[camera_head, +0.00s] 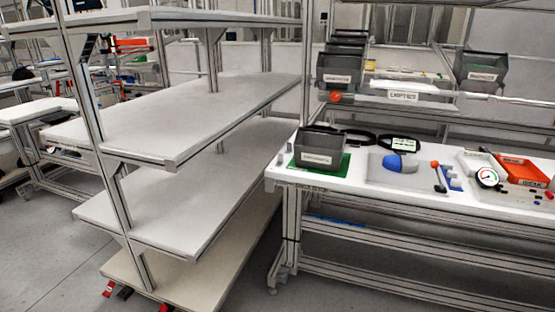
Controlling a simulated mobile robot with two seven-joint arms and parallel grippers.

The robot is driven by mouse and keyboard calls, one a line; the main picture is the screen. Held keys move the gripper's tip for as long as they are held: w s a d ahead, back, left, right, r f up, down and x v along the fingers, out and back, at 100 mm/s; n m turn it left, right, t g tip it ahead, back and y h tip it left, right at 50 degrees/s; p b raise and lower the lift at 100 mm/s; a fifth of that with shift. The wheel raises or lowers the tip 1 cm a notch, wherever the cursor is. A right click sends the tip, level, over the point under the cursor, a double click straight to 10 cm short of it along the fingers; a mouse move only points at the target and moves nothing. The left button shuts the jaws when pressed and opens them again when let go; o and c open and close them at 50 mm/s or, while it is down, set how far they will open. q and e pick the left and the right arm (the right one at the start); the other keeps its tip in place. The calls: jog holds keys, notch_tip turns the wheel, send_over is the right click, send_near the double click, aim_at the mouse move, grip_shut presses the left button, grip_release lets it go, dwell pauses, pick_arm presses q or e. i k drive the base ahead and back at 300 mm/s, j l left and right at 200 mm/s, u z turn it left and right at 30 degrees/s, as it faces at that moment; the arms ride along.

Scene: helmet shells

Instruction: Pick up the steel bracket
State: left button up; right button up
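I cannot make out a steel bracket in the head view. A white workbench (345,187) on the right carries several small items, too small to tell apart fully. A grey labelled bin (318,150) stands at its left end on a green mat (345,163); the inside of the bin is mostly hidden. A blue rounded piece (392,162) rests on a grey pad (410,177) in the middle. Neither of my grippers is in view.
Black rings (358,137), a red-knobbed tool (437,175), a dial gauge (487,177) and an orange tray (522,170) also occupy the bench. A rack above holds grey bins (340,72). An empty tiered shelf (165,125) stands left. Floor (45,235) is clear at lower left.

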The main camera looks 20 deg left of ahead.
aim_at(280, 162)
jog(key=i+u, duration=0.3)
jog(key=i, duration=1)
